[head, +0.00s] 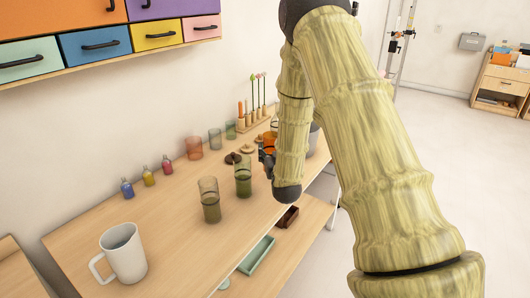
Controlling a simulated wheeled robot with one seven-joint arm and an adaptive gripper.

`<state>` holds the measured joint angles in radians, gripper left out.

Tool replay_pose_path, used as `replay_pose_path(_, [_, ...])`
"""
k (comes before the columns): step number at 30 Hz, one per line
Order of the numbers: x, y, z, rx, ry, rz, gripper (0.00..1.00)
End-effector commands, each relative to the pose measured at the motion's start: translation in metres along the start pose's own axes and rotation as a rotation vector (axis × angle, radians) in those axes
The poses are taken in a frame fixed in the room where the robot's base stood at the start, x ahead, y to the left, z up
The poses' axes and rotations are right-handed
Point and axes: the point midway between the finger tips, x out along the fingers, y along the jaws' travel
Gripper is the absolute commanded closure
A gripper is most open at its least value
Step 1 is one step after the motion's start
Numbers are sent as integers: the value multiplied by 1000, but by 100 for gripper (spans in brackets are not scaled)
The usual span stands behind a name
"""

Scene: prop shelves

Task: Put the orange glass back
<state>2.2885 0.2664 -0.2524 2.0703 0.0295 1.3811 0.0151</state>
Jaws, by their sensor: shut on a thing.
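My gripper (266,162) is over the right part of the wooden table, partly hidden behind my own arm. It is shut on an orange glass (269,143), of which only a small part shows beside the arm. I cannot tell whether the glass touches the table. A reddish see-through glass (194,147) stands at the back of the table by the wall, beside a grey glass (215,139) and a green glass (231,130).
Two tall glasses with dark green contents, one nearer (210,200) and one farther (243,177), stand mid-table. A white mug (122,253) is at the front left. Small bottles (149,176) line the wall. A rack with sticks (255,116) is at the back. Drawers (95,44) hang above.

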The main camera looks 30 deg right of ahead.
Motion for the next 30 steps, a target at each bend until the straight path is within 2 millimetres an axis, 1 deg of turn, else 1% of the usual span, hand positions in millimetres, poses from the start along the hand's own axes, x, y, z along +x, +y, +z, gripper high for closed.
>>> replay_pose_path(1, [9, -3, -1, -1, 1, -1, 83])
replay_pose_path(4, [24, -8, 0, 0, 1, -1, 83])
replay_pose_path(13, [45, -14, 3, 0, 1, -1, 83])
replay_pose_path(18, [44, -14, 22, -1, -3, -1, 83])
replay_pose_path(22, [44, -14, 33, -1, -1, -1, 83])
replay_pose_path(25, [44, -14, 37, 0, 1, -1, 83])
replay_pose_path(30, [44, -14, 39, 0, 1, -1, 83])
